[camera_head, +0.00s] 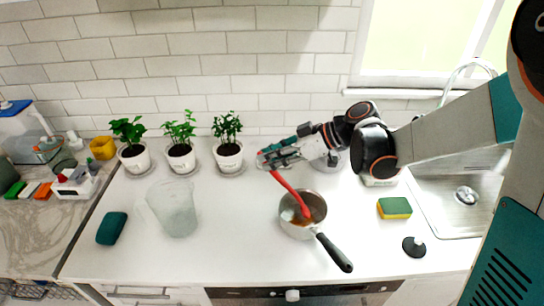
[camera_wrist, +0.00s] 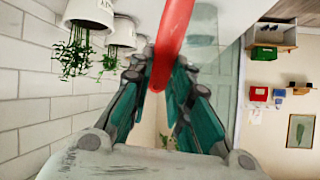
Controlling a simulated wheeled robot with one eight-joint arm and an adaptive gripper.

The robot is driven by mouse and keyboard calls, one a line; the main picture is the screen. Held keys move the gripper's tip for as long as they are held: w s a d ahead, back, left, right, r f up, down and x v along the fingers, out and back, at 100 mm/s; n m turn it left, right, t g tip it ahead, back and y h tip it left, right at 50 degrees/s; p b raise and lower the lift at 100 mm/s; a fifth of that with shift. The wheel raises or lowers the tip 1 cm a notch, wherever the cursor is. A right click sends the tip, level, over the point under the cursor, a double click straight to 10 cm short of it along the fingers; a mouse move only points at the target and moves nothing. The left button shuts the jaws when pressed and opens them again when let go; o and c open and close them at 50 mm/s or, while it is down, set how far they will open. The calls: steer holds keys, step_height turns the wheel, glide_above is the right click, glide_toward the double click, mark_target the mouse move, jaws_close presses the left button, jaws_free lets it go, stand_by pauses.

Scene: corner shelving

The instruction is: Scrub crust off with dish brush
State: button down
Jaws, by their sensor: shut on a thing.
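The dish brush (camera_head: 289,190) has a red handle. My gripper (camera_head: 270,160) is shut on its upper end in the head view, and the handle slants down to the right into a steel saucepan (camera_head: 285,226). The brush's lower end is inside the pan, over a brownish-orange crust (camera_head: 296,218); whether it touches the bottom I cannot tell. The pan stands on the white counter with its black handle (camera_head: 334,252) pointing to the lower right. In the wrist view the red handle (camera_wrist: 172,40) runs between my gripper's teal fingers (camera_wrist: 160,85).
Three potted plants (camera_head: 181,157) stand along the wall at the back. A clear pitcher (camera_head: 174,208) and a teal sponge-like block (camera_head: 112,228) are to the left. A yellow-green sponge (camera_head: 394,208), a black knobbed disc (camera_head: 414,247) and the sink (camera_head: 448,200) are to the right.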

steer(key=shift+f, duration=0.3)
steer(key=s+b, duration=0.1)
steer(key=s, duration=0.2)
steer(key=shift+s, duration=0.25)
stand_by(2.1)
